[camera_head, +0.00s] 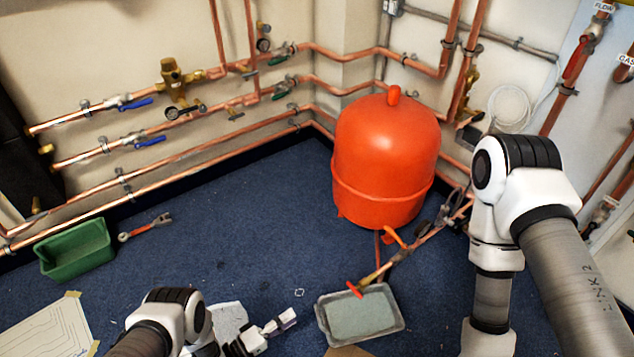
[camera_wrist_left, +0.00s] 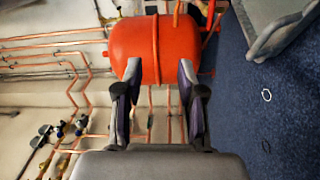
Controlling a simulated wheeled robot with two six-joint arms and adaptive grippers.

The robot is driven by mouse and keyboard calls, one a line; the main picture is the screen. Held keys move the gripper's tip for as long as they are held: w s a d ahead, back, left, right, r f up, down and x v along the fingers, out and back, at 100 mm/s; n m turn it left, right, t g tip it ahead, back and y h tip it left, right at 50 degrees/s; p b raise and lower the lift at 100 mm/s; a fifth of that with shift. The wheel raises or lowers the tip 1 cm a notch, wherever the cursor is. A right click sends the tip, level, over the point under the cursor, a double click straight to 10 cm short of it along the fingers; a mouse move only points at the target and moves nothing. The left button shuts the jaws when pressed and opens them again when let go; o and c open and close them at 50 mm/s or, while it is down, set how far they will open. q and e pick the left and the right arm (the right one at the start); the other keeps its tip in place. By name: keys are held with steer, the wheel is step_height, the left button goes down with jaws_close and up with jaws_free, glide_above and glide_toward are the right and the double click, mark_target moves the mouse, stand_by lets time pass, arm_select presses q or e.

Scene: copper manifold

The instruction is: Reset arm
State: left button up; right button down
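My left arm comes in at the bottom left of the head view, and its gripper (camera_head: 274,329) is low over the blue floor, left of the grey tray. In the left wrist view the left gripper (camera_wrist_left: 160,85) has its two fingers well apart with nothing between them; the red tank shows beyond them. My right arm (camera_head: 497,230) reaches in from the right and bends down at the lower right of the head view. Its gripper is outside the frame.
A red tank (camera_head: 388,150) stands in the corner by copper pipes (camera_head: 160,150) with blue-handled valves. A grey tray (camera_head: 325,322) is on the floor, with a red-handled valve above it. A green bin (camera_head: 75,250) and a wrench (camera_head: 146,228) lie left. The middle floor is mostly clear.

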arm_select(q)
steer(key=w+r+m+g+h+b, duration=0.1)
steer(key=w+r+m+b, duration=0.15)
steer(key=w+r, duration=0.3)
steer(key=s+f+m+g+y+b, duration=0.2)
steer(key=s+f+g+y+b, duration=0.15)
steer(key=s+g, duration=0.95)
steer(key=s+a+m+g+y+b, duration=0.2)
steer(key=s+a+m+y+b, duration=0.15)
steer(key=s+a+y, duration=1.3)
steer(key=w+r+n+t+h+p, duration=0.1)
steer(key=n+t+h+p, duration=0.15)
steer(key=t+h, duration=0.2)
step_height(320, 180, up, 36)
steer(key=p, duration=3.5)
steer(key=shift+a+t, duration=0.3)
steer(key=shift+t, duration=0.05)
